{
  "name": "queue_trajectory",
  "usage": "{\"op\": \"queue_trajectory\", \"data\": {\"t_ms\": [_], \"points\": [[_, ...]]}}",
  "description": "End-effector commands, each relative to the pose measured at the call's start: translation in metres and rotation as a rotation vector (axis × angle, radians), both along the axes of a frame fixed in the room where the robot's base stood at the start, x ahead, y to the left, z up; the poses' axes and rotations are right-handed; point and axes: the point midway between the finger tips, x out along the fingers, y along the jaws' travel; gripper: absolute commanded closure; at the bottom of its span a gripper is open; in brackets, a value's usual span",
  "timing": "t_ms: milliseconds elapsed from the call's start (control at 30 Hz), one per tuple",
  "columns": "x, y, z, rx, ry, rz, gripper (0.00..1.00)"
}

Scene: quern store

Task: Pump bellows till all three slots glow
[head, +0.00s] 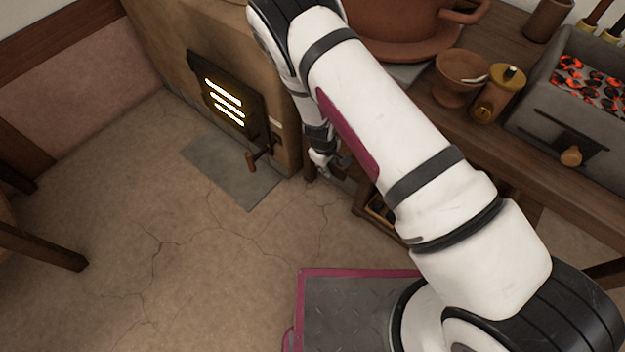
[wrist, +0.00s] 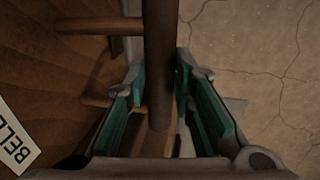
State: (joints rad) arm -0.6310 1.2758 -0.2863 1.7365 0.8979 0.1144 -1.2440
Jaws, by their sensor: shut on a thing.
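The furnace door (head: 233,121) is dark, on the front of a tan furnace (head: 172,47) in the head view. Its three slots (head: 225,99) all glow bright yellow-white. My gripper (head: 330,172) is low, just right of the furnace, and partly hidden by my arm. In the wrist view my gripper (wrist: 162,95) has its teal pads on either side of a dark wooden bar, the bellows handle (wrist: 160,55), and is shut on it. The brown, ribbed bellows (wrist: 45,62) fill the left of the wrist view, with a white label (wrist: 15,138) reading "BELL", partly cut off.
A wooden bench (head: 478,138) at the right holds a clay pot (head: 385,22), a clay cup (head: 460,78), a brass canister (head: 497,94) and a grey trough of glowing coals (head: 537,112). A grey floor plate (head: 232,170) lies before the furnace.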

Motion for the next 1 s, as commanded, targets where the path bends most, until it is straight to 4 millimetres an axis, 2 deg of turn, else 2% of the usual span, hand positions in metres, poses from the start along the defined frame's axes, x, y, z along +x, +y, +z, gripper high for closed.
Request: {"op": "queue_trajectory", "data": {"t_ms": [33, 167, 533, 567, 633, 1000], "points": [[0.012, -0.007, -0.001, 0.002, -0.008, -0.002, 1.0], [0.026, -0.018, 0.0, 0.001, -0.006, 0.0, 1.0], [0.029, -0.02, 0.001, 0.002, -0.002, 0.002, 1.0], [0.029, -0.02, 0.001, 0.002, -0.002, 0.002, 0.73], [0.028, -0.02, 0.001, 0.002, -0.002, 0.002, 0.57], [0.027, -0.02, 0.004, 0.001, -0.001, 0.001, 0.57]]}}
